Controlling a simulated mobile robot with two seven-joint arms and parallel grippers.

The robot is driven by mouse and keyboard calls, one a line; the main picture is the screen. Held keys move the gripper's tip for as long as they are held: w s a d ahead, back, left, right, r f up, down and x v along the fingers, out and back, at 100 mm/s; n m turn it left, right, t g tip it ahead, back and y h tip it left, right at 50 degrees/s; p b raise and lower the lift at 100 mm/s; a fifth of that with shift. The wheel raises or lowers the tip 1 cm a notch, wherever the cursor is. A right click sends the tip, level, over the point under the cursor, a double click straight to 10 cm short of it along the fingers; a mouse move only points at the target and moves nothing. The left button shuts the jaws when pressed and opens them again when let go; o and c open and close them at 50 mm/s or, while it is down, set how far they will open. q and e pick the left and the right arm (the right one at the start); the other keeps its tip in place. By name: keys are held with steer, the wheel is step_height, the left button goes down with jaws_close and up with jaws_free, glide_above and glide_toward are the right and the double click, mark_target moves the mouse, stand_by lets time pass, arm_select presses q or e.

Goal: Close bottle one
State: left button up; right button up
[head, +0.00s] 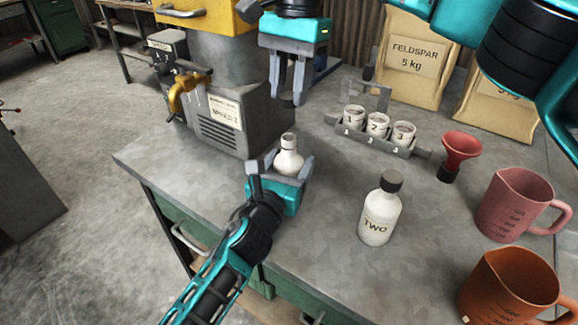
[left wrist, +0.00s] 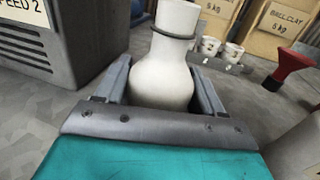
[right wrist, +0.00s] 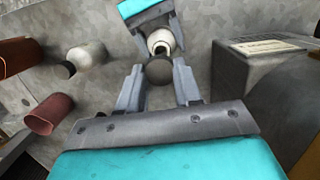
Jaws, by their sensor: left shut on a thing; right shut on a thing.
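A white bottle (head: 288,160) with an uncapped neck stands upright in my left gripper (head: 280,170), which is shut around its body. Its label is hidden. In the left wrist view the bottle (left wrist: 162,72) fills the jaws, its top cut off. My right gripper (head: 289,98) points down above the bottle neck. It is shut on a dark round cap (right wrist: 159,70), seen between its fingertips in the right wrist view. The cap is apart from the bottle in the head view. A second white bottle (head: 378,215), labelled TWO, stands closed with a dark cap to the right.
A grey machine (head: 222,120) stands close on the left. A rack (head: 372,142) with numbered cups and a red funnel (head: 459,150) are behind. A pink jug (head: 512,205) and an orange jug (head: 508,285) stand at the right. The tabletop between the bottles is clear.

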steer(key=shift+f, duration=2.5)
steer(key=shift+f, duration=0.85)
steer(key=shift+f, duration=0.55)
